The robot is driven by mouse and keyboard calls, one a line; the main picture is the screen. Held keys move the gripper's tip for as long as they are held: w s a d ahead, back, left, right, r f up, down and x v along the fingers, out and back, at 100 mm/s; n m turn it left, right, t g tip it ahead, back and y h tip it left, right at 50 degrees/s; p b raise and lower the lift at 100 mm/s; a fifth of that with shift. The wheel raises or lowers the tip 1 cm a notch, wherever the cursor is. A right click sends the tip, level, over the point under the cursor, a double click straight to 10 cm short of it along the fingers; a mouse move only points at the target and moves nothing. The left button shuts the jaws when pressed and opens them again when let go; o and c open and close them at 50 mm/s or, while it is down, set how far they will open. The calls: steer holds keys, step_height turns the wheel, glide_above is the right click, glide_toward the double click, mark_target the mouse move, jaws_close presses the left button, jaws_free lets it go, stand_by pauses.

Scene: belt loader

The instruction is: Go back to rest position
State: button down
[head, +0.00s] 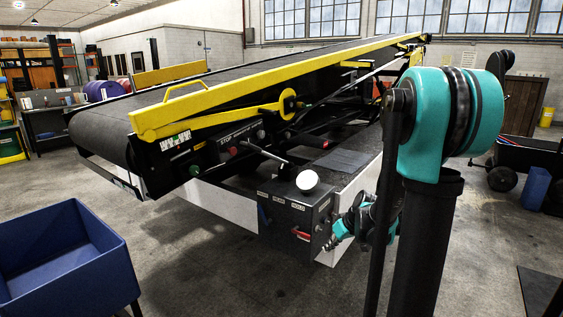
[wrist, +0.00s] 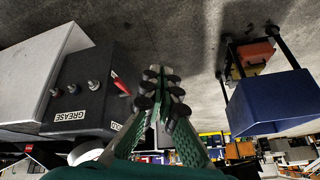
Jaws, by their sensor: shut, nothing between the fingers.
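My gripper (head: 334,240) is in front of the loader's right side in the head view, beside the dark control box (head: 283,222). Much of my arm behind it is hidden by my own teal joint and dark column. In the wrist view my gripper's fingers (wrist: 162,88) are together with nothing between them. The box, with a GREASE label, small knobs and a red handle (wrist: 120,82), lies to the left of the fingers there. The gripper looks apart from the box and the handle, with bare floor beyond its tips.
The belt loader (head: 250,90) with yellow rails fills the middle. A white ball knob (head: 308,180) stands above the box. A blue bin (head: 62,262) stands at the lower left and a dark cart (head: 525,155) at the right. The floor between bin and loader is clear.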

steer(key=s+d+f+m+h, duration=0.1)
steer(key=s+m+h, duration=0.3)
steer(key=s, duration=1.6)
steer(key=shift+s+d+m, duration=0.25)
steer(key=shift+d+m, duration=0.45)
